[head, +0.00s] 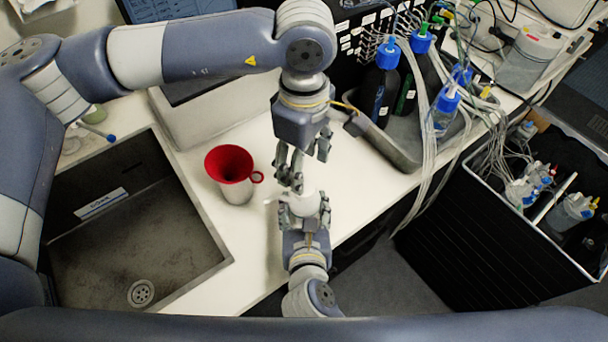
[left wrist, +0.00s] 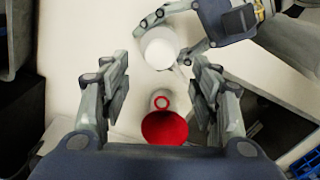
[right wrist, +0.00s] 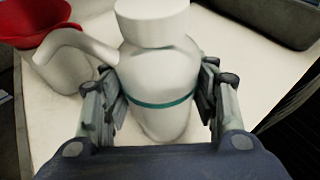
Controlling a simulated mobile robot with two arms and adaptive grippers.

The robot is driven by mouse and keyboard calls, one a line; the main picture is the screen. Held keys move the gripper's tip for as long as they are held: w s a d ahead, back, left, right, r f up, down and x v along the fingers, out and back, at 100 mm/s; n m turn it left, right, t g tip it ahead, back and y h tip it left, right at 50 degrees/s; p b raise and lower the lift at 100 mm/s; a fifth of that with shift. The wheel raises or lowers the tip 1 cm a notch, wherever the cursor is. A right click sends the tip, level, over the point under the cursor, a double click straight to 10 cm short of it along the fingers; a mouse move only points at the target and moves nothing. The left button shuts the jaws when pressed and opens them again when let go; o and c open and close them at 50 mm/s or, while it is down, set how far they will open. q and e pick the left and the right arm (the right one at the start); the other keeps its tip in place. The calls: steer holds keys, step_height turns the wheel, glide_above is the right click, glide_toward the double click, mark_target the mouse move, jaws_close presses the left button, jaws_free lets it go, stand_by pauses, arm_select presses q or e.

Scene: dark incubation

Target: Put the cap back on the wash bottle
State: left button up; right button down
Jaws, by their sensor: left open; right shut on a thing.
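The wash bottle (right wrist: 155,95) is white with a teal band and stands upright on the white counter. Its white cap (right wrist: 152,22) sits on top of the neck; how tightly it is seated I cannot tell. A white spout juts left from the bottle in the right wrist view. My right gripper (head: 305,212) is shut around the bottle's body, one finger on each side. My left gripper (head: 305,170) is open and empty, close to the bottle's top. In the left wrist view the round white top of the bottle shows beyond the open fingers (left wrist: 160,78). In the head view the arms mostly hide the bottle.
A pitcher with a red funnel-shaped top (head: 230,163) stands close to the bottle on the left. A dark sink (head: 120,240) lies further left. A tray (head: 390,150) with blue-capped bottles (head: 379,85) and tubing stands at the back right. The counter's front edge is near.

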arm_select(q)
step_height(320, 180, up, 5)
steer(key=shift+r, duration=0.15)
arm_select(e)
steer(key=shift+f, duration=0.1)
steer(key=c, duration=0.5)
jaws_free()
steer(key=shift+s, duration=0.1)
steer(key=v, duration=1.2)
steer(key=shift+d, duration=0.1)
